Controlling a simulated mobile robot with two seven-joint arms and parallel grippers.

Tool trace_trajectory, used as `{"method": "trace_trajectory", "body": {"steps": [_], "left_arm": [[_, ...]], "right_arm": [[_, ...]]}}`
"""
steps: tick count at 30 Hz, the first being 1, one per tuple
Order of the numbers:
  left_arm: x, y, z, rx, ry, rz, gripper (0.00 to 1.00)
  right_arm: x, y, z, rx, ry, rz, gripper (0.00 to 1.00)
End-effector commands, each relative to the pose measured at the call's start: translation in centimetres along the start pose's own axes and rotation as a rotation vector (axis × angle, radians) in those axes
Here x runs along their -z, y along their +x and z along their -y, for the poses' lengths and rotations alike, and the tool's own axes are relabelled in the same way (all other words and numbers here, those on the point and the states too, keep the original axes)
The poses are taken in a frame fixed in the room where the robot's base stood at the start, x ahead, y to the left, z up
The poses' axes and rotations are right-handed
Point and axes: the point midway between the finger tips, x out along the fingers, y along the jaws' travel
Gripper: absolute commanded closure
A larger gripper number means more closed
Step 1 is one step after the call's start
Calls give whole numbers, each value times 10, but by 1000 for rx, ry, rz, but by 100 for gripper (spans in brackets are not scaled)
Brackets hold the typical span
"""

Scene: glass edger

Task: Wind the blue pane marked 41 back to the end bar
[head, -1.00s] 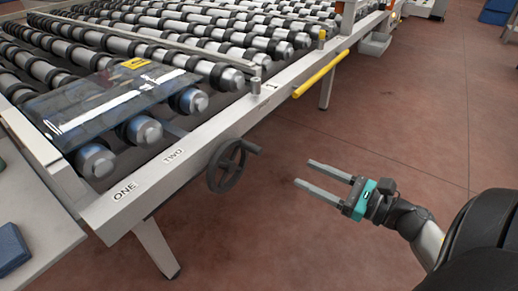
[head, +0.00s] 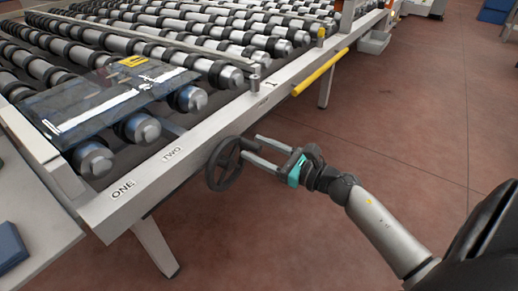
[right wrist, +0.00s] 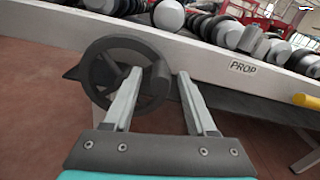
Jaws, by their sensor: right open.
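The blue glass pane (head: 112,97) lies flat on the rollers at the near left end of the conveyor. It has a yellow label (head: 134,61) at its far edge, whose mark is too small to read. A dark handwheel (head: 222,167) with a crank knob is mounted on the side rail, right of the label TWO; it also shows in the right wrist view (right wrist: 100,78). My right gripper (head: 250,149) is open at the wheel. In the right wrist view the knob (right wrist: 158,76) shows between its fingertips, with no grip on it. My left gripper is out of view.
The side rail (head: 205,138) bears the labels ONE (head: 123,190) and TWO (head: 172,155). A yellow bar (head: 321,73) sticks out along the rail farther right. The red floor on the right is clear.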

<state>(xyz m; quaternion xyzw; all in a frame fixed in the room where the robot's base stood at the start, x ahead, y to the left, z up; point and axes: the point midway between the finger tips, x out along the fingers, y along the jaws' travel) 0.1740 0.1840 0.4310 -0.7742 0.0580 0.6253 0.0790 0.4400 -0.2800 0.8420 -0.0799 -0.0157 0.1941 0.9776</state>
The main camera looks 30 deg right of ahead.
Motion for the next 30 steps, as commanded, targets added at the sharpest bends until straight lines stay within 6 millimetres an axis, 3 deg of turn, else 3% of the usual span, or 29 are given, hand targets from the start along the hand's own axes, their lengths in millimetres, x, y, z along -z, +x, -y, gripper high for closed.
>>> {"method": "trace_trajectory", "body": {"steps": [6,21,30], "left_arm": [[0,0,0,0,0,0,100],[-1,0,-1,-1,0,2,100],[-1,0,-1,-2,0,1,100]], "right_arm": [[0,0,0,0,0,0,45],[0,0,0,0,0,0,100],[0,0,0,0,0,0,100]]}}
